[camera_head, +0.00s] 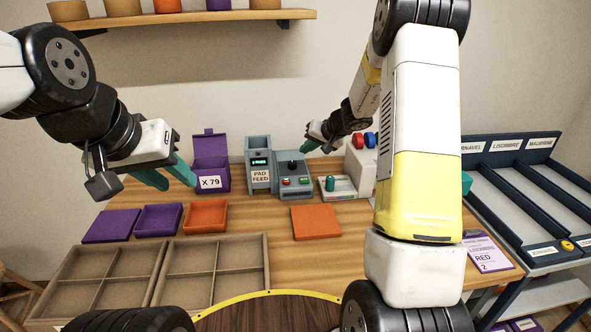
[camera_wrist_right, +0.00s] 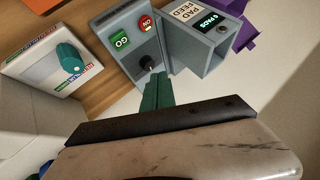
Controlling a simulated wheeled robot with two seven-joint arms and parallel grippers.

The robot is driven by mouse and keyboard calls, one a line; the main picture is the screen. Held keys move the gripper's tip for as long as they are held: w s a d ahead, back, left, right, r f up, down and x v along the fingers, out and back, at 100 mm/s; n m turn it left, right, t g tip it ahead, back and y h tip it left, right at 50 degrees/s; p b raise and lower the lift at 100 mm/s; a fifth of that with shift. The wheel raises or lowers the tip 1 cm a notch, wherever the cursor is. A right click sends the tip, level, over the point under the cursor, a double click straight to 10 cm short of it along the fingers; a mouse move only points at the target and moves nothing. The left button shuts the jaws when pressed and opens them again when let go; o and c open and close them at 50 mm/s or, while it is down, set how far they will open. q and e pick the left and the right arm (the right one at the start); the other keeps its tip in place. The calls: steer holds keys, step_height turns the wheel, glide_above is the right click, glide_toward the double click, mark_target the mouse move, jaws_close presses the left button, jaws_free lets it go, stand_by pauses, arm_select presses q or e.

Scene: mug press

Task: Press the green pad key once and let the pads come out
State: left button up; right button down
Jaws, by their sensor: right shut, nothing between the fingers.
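The green pad key (camera_head: 286,182), marked GO, sits on the front of a grey control box (camera_head: 294,190); it also shows in the right wrist view (camera_wrist_right: 121,41). A red key (camera_wrist_right: 145,23) is beside it and a black knob (camera_wrist_right: 147,62) is on the same box. The pad feed (camera_head: 259,165) stands left of the box, with a lit display (camera_wrist_right: 215,23); I see no pads at it. My right gripper (camera_head: 308,147) is shut and empty above and behind the box; its fingertips (camera_wrist_right: 158,76) appear close to the knob, contact unclear. My left gripper (camera_head: 179,186) is open and empty.
A teal-knob unit (camera_head: 338,194) and a white box (camera_head: 359,160) stand right of the control box. A purple X 79 box (camera_head: 211,175), coloured trays (camera_head: 206,230) and an orange mat (camera_head: 317,236) are on the table. Brown divided trays (camera_head: 163,268) are in front.

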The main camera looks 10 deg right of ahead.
mark_target(306, 181)
steer(key=shift+f, duration=0.15)
steer(key=shift+f, duration=4.3)
steer(key=shift+f, duration=0.1)
steer(key=shift+f, duration=0.3)
